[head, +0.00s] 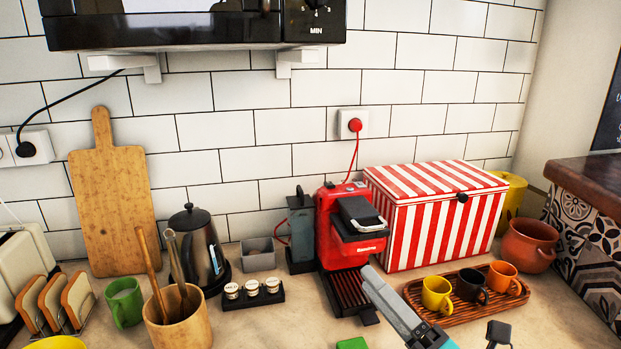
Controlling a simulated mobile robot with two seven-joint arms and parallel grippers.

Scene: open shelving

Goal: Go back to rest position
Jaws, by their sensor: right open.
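My right gripper (435,303) comes in at the bottom right of the head view, over the counter in front of the coffee machine and the cup tray. One long grey finger shows clearly, and a small dark part at the bottom edge looks like the other finger, well apart from it. The gripper is open, with nothing seen between the fingers. My left gripper is not in view. The red coffee machine (345,240) stands behind and left of the right gripper. A wooden tray (462,314) with yellow, black and orange cups lies just beyond it.
A red-and-white striped box (437,217) and a terracotta pot (530,246) stand at the right. At the left are a kettle (196,246), a utensil holder (180,325), a green mug (124,302) and a toast rack (54,304). A dark appliance (190,30) hangs above.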

